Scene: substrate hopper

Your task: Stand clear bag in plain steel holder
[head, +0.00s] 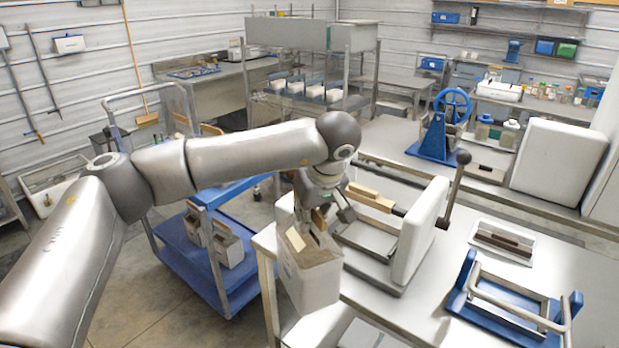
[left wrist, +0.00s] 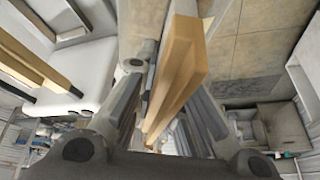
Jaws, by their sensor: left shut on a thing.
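My left gripper (head: 321,212) is shut on the tan upper part of a pale, box-shaped bag (head: 312,280). The bag hangs upright at the near left edge of the white table, apart from the steel frames. In the left wrist view, a long tan strip (left wrist: 182,62) lies between the fingers (left wrist: 168,118). I cannot tell how clear the bag's walls are. A plain grey steel frame (head: 372,277) stands on the table right of the bag, beside an upright white panel. A second holder (head: 505,300), steel with blue ends, stands farther right. My right gripper is not in view.
The white panel (head: 418,235) and a black-knobbed lever (head: 453,190) rise beside the steel frame. A small tray (head: 503,243) lies to the right. A blue cart (head: 200,275) with grey containers stands left of the table. Bare tabletop lies between the panel and tray.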

